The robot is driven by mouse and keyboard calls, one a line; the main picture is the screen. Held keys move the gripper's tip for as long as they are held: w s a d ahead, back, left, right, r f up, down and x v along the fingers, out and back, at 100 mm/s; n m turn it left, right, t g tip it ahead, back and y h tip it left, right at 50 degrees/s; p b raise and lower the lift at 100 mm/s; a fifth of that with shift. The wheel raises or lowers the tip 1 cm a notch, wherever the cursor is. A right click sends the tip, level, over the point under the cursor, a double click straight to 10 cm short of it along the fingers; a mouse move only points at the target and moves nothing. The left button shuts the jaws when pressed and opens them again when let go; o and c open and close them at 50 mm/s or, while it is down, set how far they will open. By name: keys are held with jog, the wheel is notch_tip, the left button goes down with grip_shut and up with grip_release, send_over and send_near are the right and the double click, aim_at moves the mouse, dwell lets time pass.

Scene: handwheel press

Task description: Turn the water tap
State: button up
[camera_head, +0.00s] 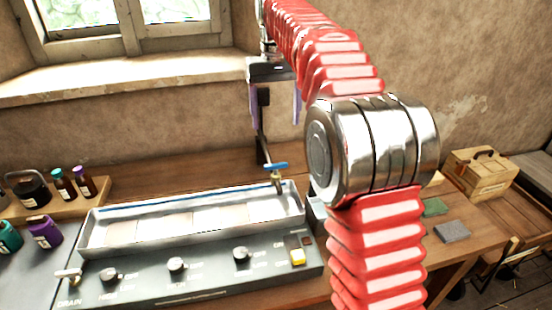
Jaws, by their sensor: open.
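The water tap (277,180) has a blue handle (276,166) and a brass-coloured body. It stands at the right back edge of a long metal trough (140,246). My gripper (277,121) hangs above the tap in the picture, pointing down. Its two purple-edged fingers are apart, with nothing seen between them. The gripper is not touching the tap handle. How far it is from the tap in depth is hard to tell.
Bottles (63,183) and a black kettle-like pot (30,189) stand at left. A wooden box (481,174) is at right. A window sill (130,77) juts from the wall behind.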

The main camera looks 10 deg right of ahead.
aim_at(276, 164)
jog(key=shift+w+f, duration=0.15)
jog(key=shift+f, duration=0.05)
dwell(0.3)
notch_tip(276, 164, down, 14)
jog(key=shift+r, duration=0.2)
dwell(0.5)
jog(key=shift+d, duration=0.1)
jog(key=c, duration=1)
